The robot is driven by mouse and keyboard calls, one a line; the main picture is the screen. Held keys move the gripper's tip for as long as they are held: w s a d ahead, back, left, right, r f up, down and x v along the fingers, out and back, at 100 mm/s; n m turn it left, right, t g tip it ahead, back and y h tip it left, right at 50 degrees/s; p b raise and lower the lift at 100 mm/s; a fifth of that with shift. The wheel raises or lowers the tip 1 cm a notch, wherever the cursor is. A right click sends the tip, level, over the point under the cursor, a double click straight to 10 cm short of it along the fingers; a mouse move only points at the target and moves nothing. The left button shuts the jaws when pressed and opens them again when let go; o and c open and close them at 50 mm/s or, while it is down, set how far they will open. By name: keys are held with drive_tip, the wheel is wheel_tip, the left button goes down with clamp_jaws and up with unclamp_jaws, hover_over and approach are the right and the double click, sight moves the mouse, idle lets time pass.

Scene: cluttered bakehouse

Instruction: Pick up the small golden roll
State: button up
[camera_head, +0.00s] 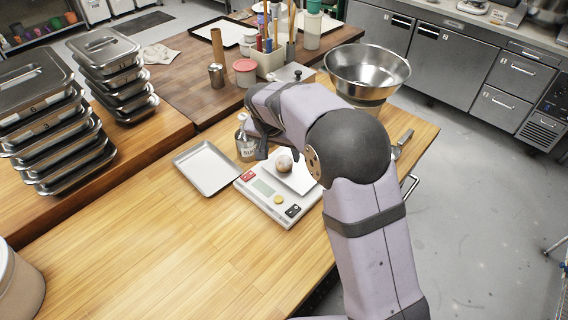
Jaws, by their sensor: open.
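A small roll (284,163), round and brownish with a pale patch, sits on the white square plate (299,180) of a kitchen scale. My gripper (262,150) is open and lies to the upper left of the roll, near a labelled tin. My arm hides part of the gripper and the right side of the scale plate. I cannot tell how high the gripper is above the scale.
A labelled tin (246,147) stands just behind the scale. An empty metal tray (207,168) lies to its left. A large steel bowl (367,70) stands at the back right. Stacked lidded pans (45,135) fill the left. The front wooden worktop (170,250) is clear.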

sight(283, 159)
drive_tip(key=shift+p+x, duration=1.3)
drive_tip(key=shift+x, duration=0.5)
drive_tip(key=shift+w+p+x, duration=0.25)
drive_tip(key=shift+p+x, duration=0.5)
drive_tip(key=shift+x, duration=1.15)
drive_tip(key=shift+r, duration=0.1)
drive_tip(key=shift+c, duration=0.4)
drive_tip(key=c, duration=0.8)
